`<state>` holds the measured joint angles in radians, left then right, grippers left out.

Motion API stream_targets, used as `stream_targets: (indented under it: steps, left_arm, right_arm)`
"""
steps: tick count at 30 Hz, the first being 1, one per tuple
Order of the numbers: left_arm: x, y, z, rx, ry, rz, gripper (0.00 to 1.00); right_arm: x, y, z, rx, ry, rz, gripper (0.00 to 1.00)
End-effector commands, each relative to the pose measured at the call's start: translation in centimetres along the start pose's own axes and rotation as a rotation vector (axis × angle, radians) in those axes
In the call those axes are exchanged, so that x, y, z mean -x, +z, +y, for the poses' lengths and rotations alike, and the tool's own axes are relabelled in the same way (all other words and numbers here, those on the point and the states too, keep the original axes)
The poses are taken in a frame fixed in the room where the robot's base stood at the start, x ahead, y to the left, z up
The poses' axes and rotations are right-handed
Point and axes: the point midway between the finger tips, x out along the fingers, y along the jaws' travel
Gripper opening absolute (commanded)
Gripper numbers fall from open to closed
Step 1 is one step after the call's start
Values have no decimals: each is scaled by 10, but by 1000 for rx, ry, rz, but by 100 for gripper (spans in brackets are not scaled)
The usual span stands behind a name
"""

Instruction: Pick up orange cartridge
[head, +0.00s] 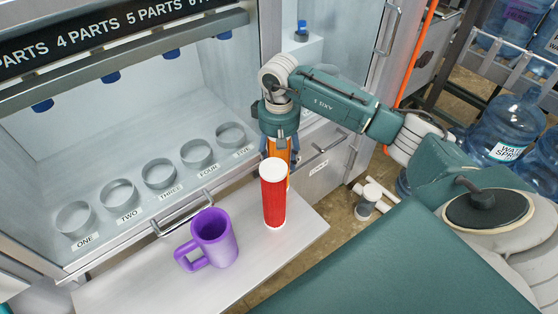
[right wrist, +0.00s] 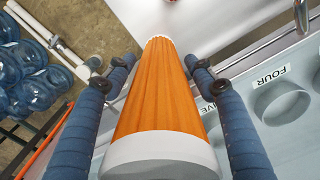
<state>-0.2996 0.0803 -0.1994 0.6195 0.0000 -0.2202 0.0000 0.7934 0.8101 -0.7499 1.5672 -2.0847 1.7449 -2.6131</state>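The orange cartridge (head: 276,149) is in the head view behind the red cartridge (head: 273,195), which hides its lower part. In the right wrist view the orange cartridge (right wrist: 160,95) runs away from the camera, its white cap nearest. My right gripper (head: 281,146) points down over it. In the right wrist view its two blue fingers (right wrist: 163,66) lie on either side of the cartridge, with narrow gaps visible, so it looks open around it. Whether the far fingertips touch is hard to tell. My left gripper is not in view.
A purple mug (head: 213,240) stands left of the red cartridge on the pale counter (head: 140,285). A cabinet behind has several round holders, labelled ONE to FIVE (head: 230,134). Blue water jugs (head: 505,125) stand at the right. The counter's right edge lies close beside the cartridges.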

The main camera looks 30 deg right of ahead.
Motion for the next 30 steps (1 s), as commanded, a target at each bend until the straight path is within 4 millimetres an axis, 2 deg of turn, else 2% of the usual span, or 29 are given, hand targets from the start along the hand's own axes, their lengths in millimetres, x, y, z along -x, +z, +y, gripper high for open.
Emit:
stream_targets:
  steps: [1, 4, 13, 19, 23, 30]
  left_arm:
    - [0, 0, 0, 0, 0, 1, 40]
    - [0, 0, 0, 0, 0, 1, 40]
    - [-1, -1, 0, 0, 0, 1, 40]
    - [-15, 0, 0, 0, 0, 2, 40]
    - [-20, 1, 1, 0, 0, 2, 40]
    - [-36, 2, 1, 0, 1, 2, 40]
  right_arm:
    - [0, 0, 0, 0, 0, 0, 39]
    - [0, 0, 0, 0, 0, 0, 19]
    - [1, 0, 0, -1, 0, 1, 18]
    - [6, 3, 1, 0, 2, 4, 18]
    - [29, 2, 1, -1, 1, 8, 18]
    - [86, 2, 1, -1, 0, 7, 18]
